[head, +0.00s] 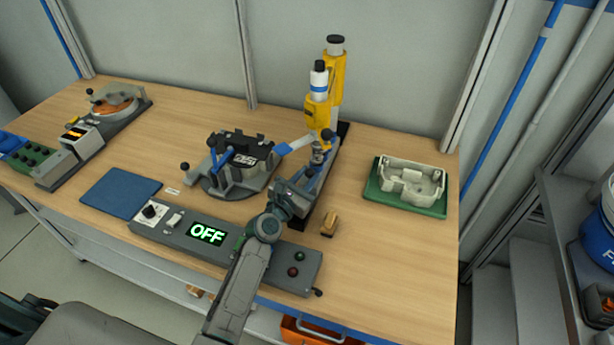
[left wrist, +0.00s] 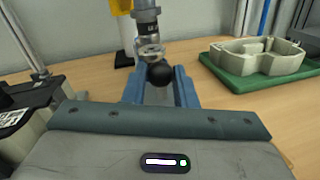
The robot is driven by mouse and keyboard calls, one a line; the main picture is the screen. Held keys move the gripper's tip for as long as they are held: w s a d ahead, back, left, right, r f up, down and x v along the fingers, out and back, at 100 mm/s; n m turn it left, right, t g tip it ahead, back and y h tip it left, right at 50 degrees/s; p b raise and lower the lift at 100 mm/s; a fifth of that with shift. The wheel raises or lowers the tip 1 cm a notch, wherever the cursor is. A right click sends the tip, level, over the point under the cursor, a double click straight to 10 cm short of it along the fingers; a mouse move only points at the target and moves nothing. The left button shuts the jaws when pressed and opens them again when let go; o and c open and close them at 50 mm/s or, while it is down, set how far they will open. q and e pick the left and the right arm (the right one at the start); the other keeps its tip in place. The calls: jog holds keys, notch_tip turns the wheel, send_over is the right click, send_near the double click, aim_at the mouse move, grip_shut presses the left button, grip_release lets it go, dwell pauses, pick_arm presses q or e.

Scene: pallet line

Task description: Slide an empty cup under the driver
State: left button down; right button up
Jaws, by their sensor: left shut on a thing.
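The yellow driver (head: 319,112) stands upright on a dark base at the back of the bench. Its grey lower end shows in the left wrist view (left wrist: 147,18). Just below it is a small shiny metal, cup-like piece (left wrist: 150,49), also seen in the head view (head: 318,156); I cannot tell whether it is empty. My left gripper (head: 312,178) is in front of the driver, its blue fingers (left wrist: 160,92) shut around a black ball knob (left wrist: 160,73) just in front of the metal piece. My right gripper is not in view.
A clamp fixture (head: 228,182) with a black part stands left of the driver. A green tray (head: 381,203) with a pale housing (head: 412,180) is at right. A control box (head: 150,228) reading OFF lies in front, near a small wooden block (head: 330,224). A blue mat (head: 120,193) lies left.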

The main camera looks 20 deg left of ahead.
pick_arm(q)
jog(key=v, duration=0.3)
jog(key=d+v, duration=0.1)
jog(key=v, duration=0.1)
jog(key=p+v, duration=0.1)
jog(key=v, duration=0.2)
jog(key=shift+s+d, duration=0.25)
jog(key=shift+s, duration=0.3)
jog(key=shift+w, duration=0.1)
jog(key=c, duration=1.2)
grip_release()
